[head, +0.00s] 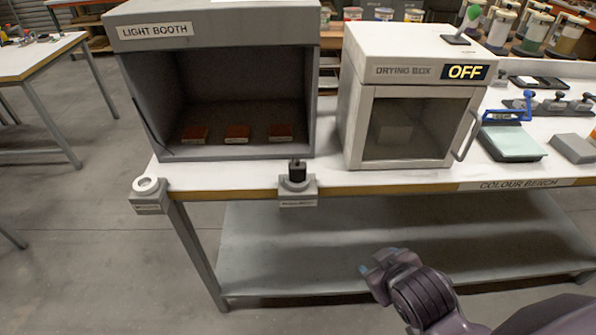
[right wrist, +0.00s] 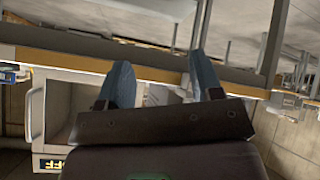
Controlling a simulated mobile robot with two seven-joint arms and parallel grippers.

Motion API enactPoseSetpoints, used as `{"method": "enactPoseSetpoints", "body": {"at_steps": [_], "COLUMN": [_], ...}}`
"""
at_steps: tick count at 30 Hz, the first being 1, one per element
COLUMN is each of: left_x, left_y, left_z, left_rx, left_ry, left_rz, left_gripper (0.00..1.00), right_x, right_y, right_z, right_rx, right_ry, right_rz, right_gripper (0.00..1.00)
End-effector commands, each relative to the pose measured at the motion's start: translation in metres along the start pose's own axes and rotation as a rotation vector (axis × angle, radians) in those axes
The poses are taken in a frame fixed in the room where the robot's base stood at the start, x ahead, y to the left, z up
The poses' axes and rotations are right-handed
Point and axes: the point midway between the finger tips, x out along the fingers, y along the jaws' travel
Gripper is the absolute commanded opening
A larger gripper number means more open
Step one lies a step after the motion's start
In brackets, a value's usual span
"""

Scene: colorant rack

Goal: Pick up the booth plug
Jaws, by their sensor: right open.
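The booth plug (head: 297,170) is a small black upright piece. It sits in a grey labelled holder (head: 298,190) on the front edge of the bench, below the light booth's right corner. My right gripper (head: 373,268) is in front of the bench, lower than its top and right of the plug, apart from it. In the right wrist view its two blue fingers (right wrist: 163,78) are spread with nothing held. A pale grey shape shows behind and between them, too covered to identify. My left gripper is not in view.
A second grey holder with a white ring (head: 150,188) is at the bench's left corner. The light booth (head: 318,95) and the drying box (head: 355,115), reading OFF, stand behind the edge. A lower shelf (head: 300,255) lies under the bench. Open floor is at left.

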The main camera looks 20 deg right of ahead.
Motion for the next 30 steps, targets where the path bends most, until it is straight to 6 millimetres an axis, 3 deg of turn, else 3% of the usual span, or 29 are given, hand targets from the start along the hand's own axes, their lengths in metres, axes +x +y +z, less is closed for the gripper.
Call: {"method": "enactPoseSetpoints", "body": {"at_steps": [8, 11, 14, 18, 21, 25, 30], "left_x": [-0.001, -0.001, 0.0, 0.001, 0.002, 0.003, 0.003], "left_y": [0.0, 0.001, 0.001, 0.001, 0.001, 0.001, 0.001], "left_z": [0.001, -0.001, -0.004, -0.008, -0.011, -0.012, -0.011], "left_rx": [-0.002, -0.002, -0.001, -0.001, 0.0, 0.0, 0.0], "left_ry": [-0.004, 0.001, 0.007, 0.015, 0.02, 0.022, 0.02], "left_rz": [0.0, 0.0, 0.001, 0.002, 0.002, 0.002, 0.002], "left_gripper": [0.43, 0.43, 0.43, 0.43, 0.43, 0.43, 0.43], "right_x": [0.004, 0.0, -0.011, -0.041, -0.065, -0.096, -0.119], "right_y": [0.002, -0.002, -0.013, -0.041, -0.067, -0.106, -0.154], "right_z": [-0.089, -0.133, -0.185, -0.253, -0.287, -0.314, -0.319], "right_rx": [-0.173, -0.267, -0.397, -0.621, -0.798, -1.052, -1.437], "right_ry": [0.304, 0.473, 0.691, 1.034, 1.272, 1.569, 1.917], "right_rz": [0.094, 0.139, 0.192, 0.262, 0.302, 0.338, 0.346], "right_gripper": [0.6, 0.6, 0.6, 0.6, 0.6, 0.6, 0.6]}}
